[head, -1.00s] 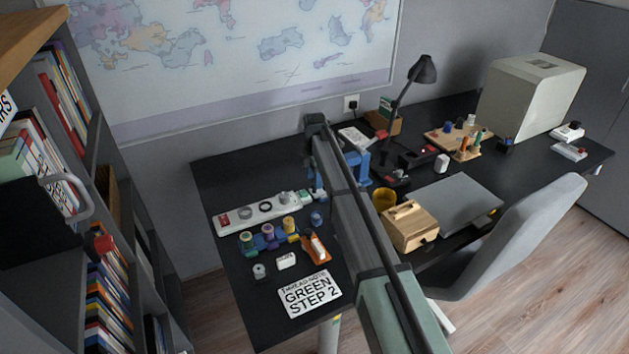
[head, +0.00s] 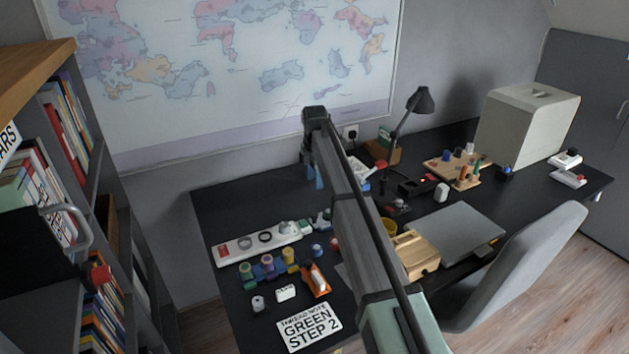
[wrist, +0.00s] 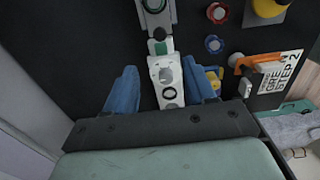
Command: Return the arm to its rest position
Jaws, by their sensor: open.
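My arm crosses the middle of the head view, its elbow high in front of the wall map. My gripper (wrist: 160,78) shows two blue fingers spread wide apart in the wrist view, with nothing held between them. A white strip with a dark ring (wrist: 168,80) appears between the fingers, beyond them on the dark desk. In the head view only a little of the blue gripper (head: 319,178) shows beside the arm, which hides the rest.
On the black desk (head: 225,190) are a white strip (head: 235,246), thread spools (head: 267,264), an orange tool (head: 318,281) and a lettered card (head: 309,328). A lamp (head: 421,101), wooden box (head: 417,255) and white case (head: 522,125) stand rightward. A bookshelf (head: 95,200) is left, a grey chair (head: 525,265) right.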

